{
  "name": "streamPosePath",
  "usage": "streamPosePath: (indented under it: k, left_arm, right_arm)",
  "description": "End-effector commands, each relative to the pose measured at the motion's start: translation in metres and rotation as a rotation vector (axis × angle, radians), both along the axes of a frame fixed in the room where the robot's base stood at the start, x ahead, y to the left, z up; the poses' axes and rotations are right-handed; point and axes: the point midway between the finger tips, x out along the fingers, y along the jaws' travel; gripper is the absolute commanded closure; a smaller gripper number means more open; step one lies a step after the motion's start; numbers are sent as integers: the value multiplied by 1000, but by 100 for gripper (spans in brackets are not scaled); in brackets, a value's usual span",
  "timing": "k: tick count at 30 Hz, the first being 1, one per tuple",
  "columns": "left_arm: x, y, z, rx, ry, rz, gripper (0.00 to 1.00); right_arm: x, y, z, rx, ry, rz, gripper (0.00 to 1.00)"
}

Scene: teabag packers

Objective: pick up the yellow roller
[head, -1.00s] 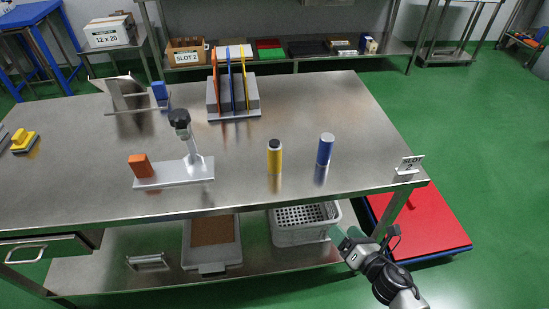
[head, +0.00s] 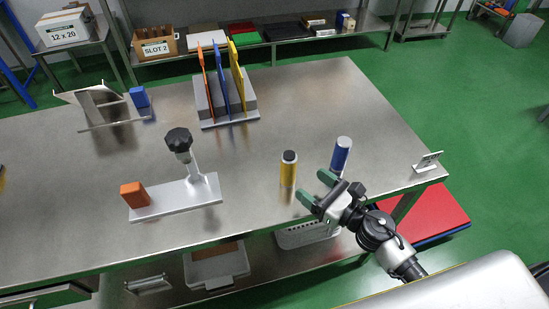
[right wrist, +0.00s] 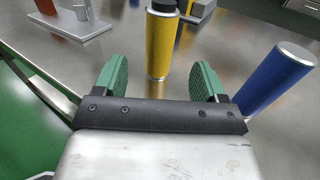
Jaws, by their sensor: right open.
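The yellow roller (head: 288,170), a yellow cylinder with a dark top, stands upright on the steel table (head: 300,105). In the right wrist view the yellow roller (right wrist: 161,45) stands ahead of the jaws, roughly midway between the green fingers. My right gripper (head: 315,188) is open and empty at the table's front edge, just right of and nearer than the yellow roller. It also shows in the right wrist view (right wrist: 160,82). I cannot see that it touches the roller. My left gripper is not in view.
A blue roller (head: 341,154) stands upright just right of the yellow one and close to my right gripper; it also shows in the right wrist view (right wrist: 277,77). A metal stand (head: 175,197) with an orange block (head: 135,194) is on the left. The table behind the rollers is clear.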

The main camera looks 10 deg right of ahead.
Motion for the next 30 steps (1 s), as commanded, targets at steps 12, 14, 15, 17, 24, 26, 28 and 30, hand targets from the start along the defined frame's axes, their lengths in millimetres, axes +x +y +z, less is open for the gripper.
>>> streamPosePath:
  k: [12, 14, 15, 17, 24, 26, 28, 30]
  left_arm:
    - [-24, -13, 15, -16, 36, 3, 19]
    - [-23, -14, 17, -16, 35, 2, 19]
    - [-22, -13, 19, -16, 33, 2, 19]
    - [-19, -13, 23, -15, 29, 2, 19]
    - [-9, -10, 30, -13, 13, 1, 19]
    - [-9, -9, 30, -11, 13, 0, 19]
    - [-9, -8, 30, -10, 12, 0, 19]
    - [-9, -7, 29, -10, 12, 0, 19]
  right_arm:
    - [45, 28, 1, 2, 1, -1, 29]
    - [49, 30, 2, 3, -1, -1, 29]
    - [53, 32, 2, 4, 0, -2, 29]
    - [61, 37, 3, 4, -1, -1, 29]
    - [87, 53, 0, 2, 0, 0, 29]
    - [89, 55, -1, 2, 0, 0, 29]
    - [90, 55, -2, 2, 1, 0, 29]
    - [89, 55, -2, 1, 1, 0, 29]
